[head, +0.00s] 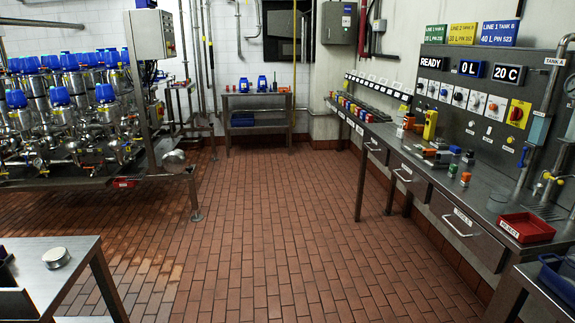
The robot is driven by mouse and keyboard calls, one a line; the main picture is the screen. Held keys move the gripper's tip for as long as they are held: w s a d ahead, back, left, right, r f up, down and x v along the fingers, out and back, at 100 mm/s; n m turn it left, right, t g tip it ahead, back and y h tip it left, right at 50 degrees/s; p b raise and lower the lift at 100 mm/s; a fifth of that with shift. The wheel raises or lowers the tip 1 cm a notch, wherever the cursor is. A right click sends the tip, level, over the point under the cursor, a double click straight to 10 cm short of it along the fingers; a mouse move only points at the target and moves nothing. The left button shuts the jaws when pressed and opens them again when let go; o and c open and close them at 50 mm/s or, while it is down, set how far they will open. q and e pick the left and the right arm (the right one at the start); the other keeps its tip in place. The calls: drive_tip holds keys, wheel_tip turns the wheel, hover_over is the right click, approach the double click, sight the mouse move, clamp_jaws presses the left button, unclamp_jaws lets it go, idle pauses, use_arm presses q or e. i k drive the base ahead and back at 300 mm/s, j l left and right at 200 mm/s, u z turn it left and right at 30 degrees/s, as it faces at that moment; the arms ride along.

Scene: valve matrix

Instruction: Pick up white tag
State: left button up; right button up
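I cannot make out a loose white tag for certain. A row of small white rectangles (378,80) runs along the wall rail above the far end of the right-hand bench; whether they are tags or fixed labels is too small to tell. Below them, a row of small coloured pieces (348,105) in red, yellow, blue and other colours stands along the back of the bench. Neither of my grippers shows in the head view.
The steel bench (400,150) with drawers runs along the right wall, carrying coloured devices and a red tray (526,227). A valve rack (75,110) with blue caps stands left. A small table (75,245) holds a round metal piece. The tiled floor (270,220) between is clear.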

sight(400, 133)
drive_tip(key=i+z, duration=0.2)
drive_tip(key=i, duration=0.4)
drive_tip(key=i+z, duration=0.15)
drive_tip(key=i, duration=0.45)
drive_tip(key=i+j+z, duration=0.2)
drive_tip(key=i, duration=0.45)
drive_tip(key=i+j+z, duration=0.2)
drive_tip(key=i, duration=0.4)
drive_tip(key=l, duration=0.05)
